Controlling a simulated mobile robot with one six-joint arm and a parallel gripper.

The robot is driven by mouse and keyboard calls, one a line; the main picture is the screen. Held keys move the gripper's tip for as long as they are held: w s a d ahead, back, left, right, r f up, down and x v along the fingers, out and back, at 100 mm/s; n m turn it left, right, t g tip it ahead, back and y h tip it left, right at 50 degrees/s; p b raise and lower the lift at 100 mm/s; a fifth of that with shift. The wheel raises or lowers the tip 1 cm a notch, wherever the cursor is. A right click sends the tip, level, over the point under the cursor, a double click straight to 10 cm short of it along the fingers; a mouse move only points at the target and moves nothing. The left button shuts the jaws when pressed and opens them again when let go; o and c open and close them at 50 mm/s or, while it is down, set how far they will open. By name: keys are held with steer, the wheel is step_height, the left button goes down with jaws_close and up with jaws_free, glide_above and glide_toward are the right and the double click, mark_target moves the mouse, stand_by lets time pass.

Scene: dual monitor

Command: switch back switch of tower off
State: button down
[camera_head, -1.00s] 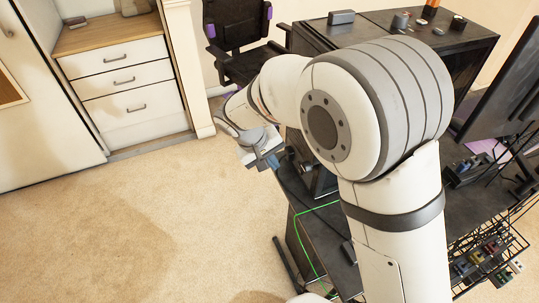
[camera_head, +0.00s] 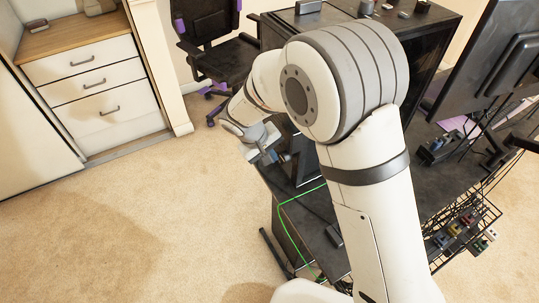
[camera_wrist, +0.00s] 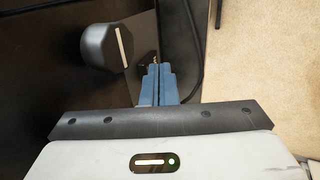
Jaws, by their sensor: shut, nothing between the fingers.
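The black tower (camera_head: 425,62) stands on the dark desk, partly hidden behind my arm in the head view. My gripper (camera_head: 283,158) is at the tower's near left side, low beside it. In the wrist view its blue fingers (camera_wrist: 158,68) are together and empty, close to a dark panel (camera_wrist: 40,60). A dark, rounded knob-like part (camera_wrist: 104,46) with a pale stripe sits left of the fingertips. A small dark part with a coppery spot shows just beyond the tips; I cannot tell whether it is the switch or whether the fingers touch it.
A black cable (camera_wrist: 195,50) runs right of the fingers. A green cable (camera_head: 282,225) hangs over the desk edge. A monitor (camera_head: 500,60) stands at the right. An office chair (camera_head: 215,45) is behind; carpet (camera_head: 130,230) at the left is clear.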

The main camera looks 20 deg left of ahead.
steer(key=shift+w+d+b, duration=0.25)
steer(key=shift+w+b, duration=0.05)
steer(key=shift+b, duration=0.05)
steer(key=shift+s+r, duration=0.1)
steer(key=shift+p, duration=0.3)
steer(key=shift+r+p, duration=0.3)
steer(key=shift+r, duration=0.5)
steer(key=shift+a, duration=0.1)
